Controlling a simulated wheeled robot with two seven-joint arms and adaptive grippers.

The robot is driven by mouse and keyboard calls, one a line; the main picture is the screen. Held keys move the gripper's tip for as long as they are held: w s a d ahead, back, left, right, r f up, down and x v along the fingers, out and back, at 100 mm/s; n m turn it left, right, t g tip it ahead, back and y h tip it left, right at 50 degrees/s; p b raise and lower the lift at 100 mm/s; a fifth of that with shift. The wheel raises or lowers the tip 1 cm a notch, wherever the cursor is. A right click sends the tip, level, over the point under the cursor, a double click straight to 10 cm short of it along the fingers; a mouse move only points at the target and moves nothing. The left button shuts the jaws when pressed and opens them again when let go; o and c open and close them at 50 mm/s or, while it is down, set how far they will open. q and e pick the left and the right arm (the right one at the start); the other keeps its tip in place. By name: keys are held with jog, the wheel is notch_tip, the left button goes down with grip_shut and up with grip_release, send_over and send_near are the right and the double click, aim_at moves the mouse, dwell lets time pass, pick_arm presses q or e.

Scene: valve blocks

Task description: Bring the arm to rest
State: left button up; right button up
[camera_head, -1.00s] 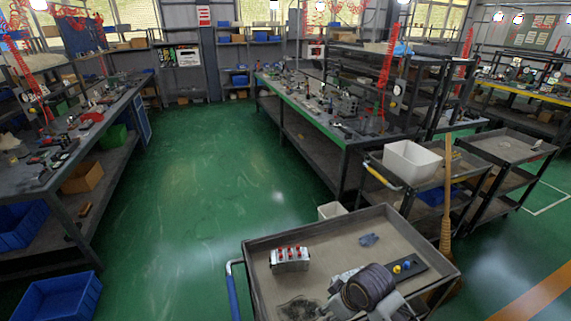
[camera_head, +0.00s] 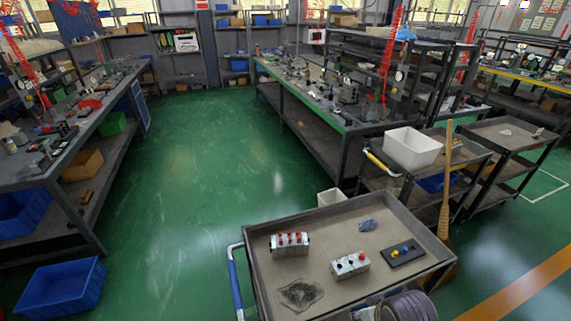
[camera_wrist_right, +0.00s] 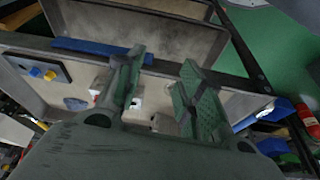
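My right arm shows at the bottom edge of the head view, over the front of the cart (camera_head: 256,275); its gripper is out of that view. In the right wrist view my right gripper (camera_wrist_right: 158,85) has its two fingers spread apart, with nothing held between them. A valve block with several red knobs (camera_head: 289,250) stands at the cart's left. A smaller white block with a red and dark knobs (camera_head: 349,266) stands near the middle. A black plate with yellow and blue knobs (camera_head: 403,253) lies at the right. My left gripper is not in view.
A crumpled blue item (camera_head: 367,225) and a dark mesh-like patch (camera_head: 299,294) are on the cart. A broom (camera_head: 446,190) stands by its right rim. A cart behind carries a white bin (camera_head: 412,149).

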jog(key=s+d+f+g, duration=0.1)
jog(key=s+f, duration=0.1)
jog(key=f, duration=1.5)
jog(key=s+f, duration=0.2)
jog(key=f, duration=1.4)
jog(key=s+d+f, duration=0.2)
jog(key=s+f, duration=0.8)
jog(key=s, duration=0.1)
jog(key=s+d+f+g, duration=0.1)
jog(key=s+d+f, duration=0.1)
jog(key=s+f, duration=0.8)
jog(key=shift+s+d+g+h, duration=0.15)
jog(key=shift+s+g+h, duration=0.15)
jog(key=shift+s, duration=0.2)
jog(key=shift+s, duration=0.15)
